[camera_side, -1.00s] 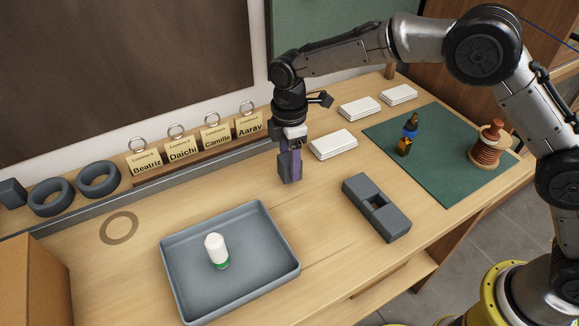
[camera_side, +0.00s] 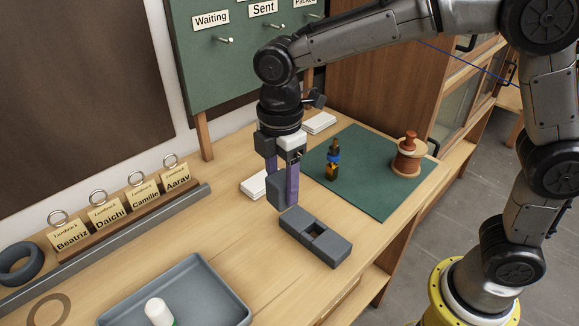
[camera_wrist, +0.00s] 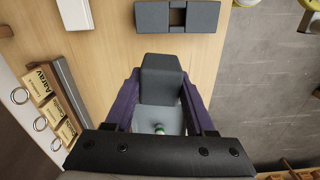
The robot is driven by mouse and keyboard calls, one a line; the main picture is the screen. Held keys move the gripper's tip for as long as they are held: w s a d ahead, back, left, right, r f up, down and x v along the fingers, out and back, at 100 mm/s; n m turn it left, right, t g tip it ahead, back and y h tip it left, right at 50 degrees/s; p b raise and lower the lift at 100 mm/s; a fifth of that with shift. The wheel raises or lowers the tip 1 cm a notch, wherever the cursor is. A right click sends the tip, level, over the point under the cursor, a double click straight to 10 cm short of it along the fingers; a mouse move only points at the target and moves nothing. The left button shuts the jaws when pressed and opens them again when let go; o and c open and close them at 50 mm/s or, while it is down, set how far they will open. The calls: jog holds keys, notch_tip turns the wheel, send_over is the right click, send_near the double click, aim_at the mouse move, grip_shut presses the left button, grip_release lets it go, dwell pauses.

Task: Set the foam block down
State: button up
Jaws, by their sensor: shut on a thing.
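A dark grey block (camera_side: 277,190), which looks like the foam block, is held upright between the purple fingers of my gripper (camera_side: 285,183). In the wrist view the same block (camera_wrist: 161,76) sits between the fingertips (camera_wrist: 160,90). My gripper points down and appears to hold it above the table, just behind and left of a grey slotted block (camera_side: 316,238). That block lies flat on the wood with a square opening in its middle. It also shows at the top of the wrist view (camera_wrist: 150,17). The held block's underside is hidden, so its exact height is unclear.
A grey tray (camera_side: 222,283) with a white bottle (camera_side: 158,312) is at front left. White stacks (camera_side: 254,186) lie behind my gripper. A green mat (camera_side: 375,195) carries an amber bottle (camera_side: 332,165) and a copper spool (camera_side: 408,158). Bare wood surrounds the slotted block.

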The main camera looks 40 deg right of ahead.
aim_at(282, 177)
notch_tip(282, 177, up, 5)
jog(key=shift+r, duration=0.1)
jog(key=w+d+m, duration=0.3)
jog(key=d+m, duration=0.1)
jog(key=d, duration=1.2)
jog(key=w+d+m, duration=0.2)
jog(key=d+m, duration=0.2)
jog(key=d, duration=1.2)
jog(key=w+d+f, duration=0.1)
jog(key=w+f, duration=0.3)
jog(key=w+d+f, duration=0.1)
jog(key=w+f, duration=0.3)
jog(key=f, duration=0.1)
jog(key=w+d+f, duration=0.1)
jog(key=w+f, duration=0.3)
jog(key=f, duration=0.1)
jog(key=shift+w+d+f, duration=0.1)
jog(key=shift+w+d, duration=0.2)
jog(key=shift+w, duration=0.05)
jog(key=shift+w+d+f, duration=0.15)
jog(key=shift+w+f, duration=0.25)
jog(key=shift+f, duration=1.7)
jog(key=shift+f, duration=0.15)
